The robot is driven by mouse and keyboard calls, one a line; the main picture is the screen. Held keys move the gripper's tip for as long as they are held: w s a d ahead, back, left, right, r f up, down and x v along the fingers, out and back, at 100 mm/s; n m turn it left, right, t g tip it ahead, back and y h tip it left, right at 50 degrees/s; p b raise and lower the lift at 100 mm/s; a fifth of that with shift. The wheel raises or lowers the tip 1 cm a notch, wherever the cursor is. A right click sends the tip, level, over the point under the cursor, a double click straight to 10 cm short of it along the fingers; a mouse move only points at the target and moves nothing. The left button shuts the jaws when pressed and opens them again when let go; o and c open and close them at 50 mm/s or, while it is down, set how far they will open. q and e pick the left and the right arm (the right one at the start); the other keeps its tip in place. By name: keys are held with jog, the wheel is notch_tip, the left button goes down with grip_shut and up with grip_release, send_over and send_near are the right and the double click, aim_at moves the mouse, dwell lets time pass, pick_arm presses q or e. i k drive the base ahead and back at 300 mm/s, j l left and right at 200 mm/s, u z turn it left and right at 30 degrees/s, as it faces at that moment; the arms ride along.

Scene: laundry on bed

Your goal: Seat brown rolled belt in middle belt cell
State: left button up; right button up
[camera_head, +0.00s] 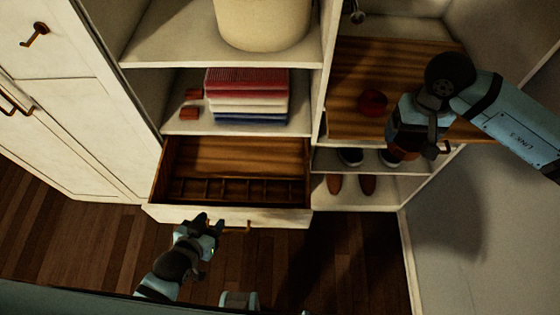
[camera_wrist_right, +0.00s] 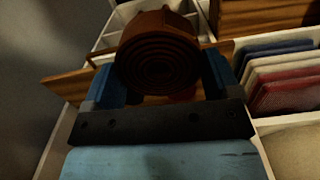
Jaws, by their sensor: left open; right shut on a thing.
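The brown rolled belt (camera_wrist_right: 158,62) is held between the fingers of my right gripper (camera_wrist_right: 160,85), its spiral end facing the wrist camera. In the head view my right gripper (camera_head: 402,150) is shut at the right, in front of the wooden board and above the shoes, well to the right of the open drawer. The drawer (camera_head: 270,217) stands open at the lower left, with a row of small divided cells (camera_head: 235,190) inside; they look dark, and I cannot tell what they hold. My left gripper (camera_head: 208,222) is open at the drawer's front edge, by its handle.
A dark red round item (camera_head: 373,102) lies on the wooden board (camera_head: 350,70). Folded clothes (camera_head: 247,95) and two small reddish items (camera_head: 189,112) are on the shelf above the drawer. Shoes (camera_head: 350,157) stand on the lower right shelves. The floor in front is clear.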

aim_at(236, 191)
jog(key=k+j, duration=0.2)
jog(key=j, duration=0.2)
jog(key=k+j+u, duration=0.15)
jog(key=j, duration=0.25)
jog(key=k+j+u, duration=0.1)
jog(key=u, duration=0.9)
